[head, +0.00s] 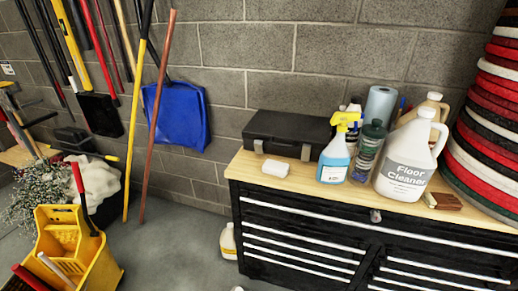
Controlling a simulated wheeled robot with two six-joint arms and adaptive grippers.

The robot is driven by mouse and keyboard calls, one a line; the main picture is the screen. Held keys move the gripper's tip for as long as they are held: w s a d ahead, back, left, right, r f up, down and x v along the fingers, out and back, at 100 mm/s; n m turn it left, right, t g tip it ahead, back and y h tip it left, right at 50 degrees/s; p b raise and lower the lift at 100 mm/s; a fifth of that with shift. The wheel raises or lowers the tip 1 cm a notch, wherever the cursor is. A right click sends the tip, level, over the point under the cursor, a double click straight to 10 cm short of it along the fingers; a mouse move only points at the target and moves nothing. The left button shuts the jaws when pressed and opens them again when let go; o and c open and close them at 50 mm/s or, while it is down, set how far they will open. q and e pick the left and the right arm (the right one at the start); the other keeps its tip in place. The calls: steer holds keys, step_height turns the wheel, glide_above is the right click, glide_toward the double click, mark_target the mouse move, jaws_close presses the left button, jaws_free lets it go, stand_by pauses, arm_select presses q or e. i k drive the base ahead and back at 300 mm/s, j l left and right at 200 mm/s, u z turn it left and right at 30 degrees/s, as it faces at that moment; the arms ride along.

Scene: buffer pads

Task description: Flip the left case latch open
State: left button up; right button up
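The black case (290,128) lies closed on the wooden top (250,172) of a black drawer cabinet, against the block wall. Its left latch (258,146) is a small light piece on the front face, near the left end. A second latch (306,152) sits farther right on the same face, partly beside the blue spray bottle. Whether the left latch is flipped is too small to tell. Neither of my grippers is in view.
A white block (276,168) lies just in front of the case. A blue spray bottle (337,150), a green-capped bottle (368,150) and a floor cleaner jug (405,160) crowd its right. Stacked pads (490,120) stand far right. A yellow mop bucket (75,250) stands at lower left.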

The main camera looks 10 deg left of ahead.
mark_target(258, 144)
steer(key=i+j+z, duration=0.1)
steer(key=j+z, duration=0.35)
steer(key=j, duration=0.25)
steer(key=j+z, duration=0.5)
steer(key=j, duration=0.15)
steer(key=k+j+z, duration=0.15)
steer(key=j+z, duration=0.3)
steer(key=j, duration=0.2)
